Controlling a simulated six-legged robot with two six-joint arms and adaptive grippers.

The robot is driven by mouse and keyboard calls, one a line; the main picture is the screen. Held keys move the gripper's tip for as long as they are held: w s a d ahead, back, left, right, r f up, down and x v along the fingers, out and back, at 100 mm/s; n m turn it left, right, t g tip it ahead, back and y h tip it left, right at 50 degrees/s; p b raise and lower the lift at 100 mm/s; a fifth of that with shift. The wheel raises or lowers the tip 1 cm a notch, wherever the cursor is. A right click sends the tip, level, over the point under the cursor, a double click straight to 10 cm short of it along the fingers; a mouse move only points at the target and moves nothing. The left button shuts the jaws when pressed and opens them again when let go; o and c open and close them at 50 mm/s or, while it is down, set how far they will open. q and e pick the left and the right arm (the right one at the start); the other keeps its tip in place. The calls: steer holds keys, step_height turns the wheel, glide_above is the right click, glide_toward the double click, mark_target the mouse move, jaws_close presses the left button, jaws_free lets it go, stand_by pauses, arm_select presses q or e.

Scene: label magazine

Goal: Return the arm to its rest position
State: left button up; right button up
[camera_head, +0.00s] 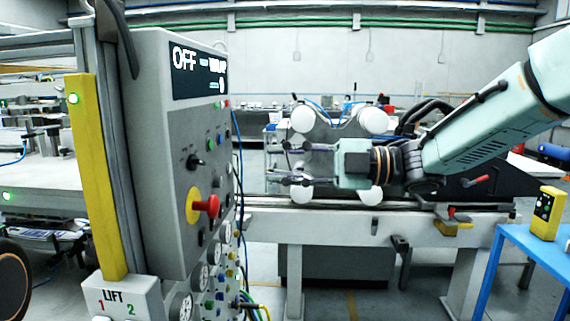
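My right arm (490,125) comes in from the upper right and reaches toward the middle of the head view. Its gripper (285,163) points left, with its two fingers apart and nothing visible between them. The fingers are in front of a machine with white rollers (303,119), and I cannot tell whether they touch it. The fingertips are to the right of the grey control panel (165,150), with a gap between. My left gripper is not in view.
The control panel has a red knob (208,206), gauges and an "OFF" display (198,72). A yellow post (95,175) stands at its left. A white bench (345,222) runs below my gripper. A blue table (540,245) with a yellow device (548,213) is at the right.

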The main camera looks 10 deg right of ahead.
steer(key=w+d+f+m+t+h, duration=0.3)
steer(key=w+f+m+t+h, duration=0.45)
steer(key=m, duration=0.65)
steer(key=s+d+f+m+g+h+b, duration=0.1)
steer(key=s+d+f+m+h, duration=0.3)
steer(key=f, duration=0.7)
steer(key=s+a+f+m+g+h, duration=0.1)
steer(key=s+f+m, duration=0.3)
steer(key=f, duration=0.8)
steer(key=s+d+f+m+g+h+b, duration=0.1)
steer(key=s+d+f+m+g+h, duration=0.15)
steer(key=s+f, duration=0.5)
steer(key=s+d+f+m+g+h, duration=0.1)
steer(key=s+f+m+g, duration=0.2)
steer(key=s+f, duration=0.45)
steer(key=s+f+g, duration=0.2)
steer(key=s+f, duration=0.3)
steer(key=s, duration=0.5)
steer(key=s+d+f+g+h+b, duration=0.1)
steer(key=s+f+g, duration=0.2)
steer(key=s+f, duration=0.3)
steer(key=s+m, duration=0.1)
steer(key=s, duration=0.3)
steer(key=shift+s+g, duration=0.3)
steer(key=shift+s, duration=0.1)
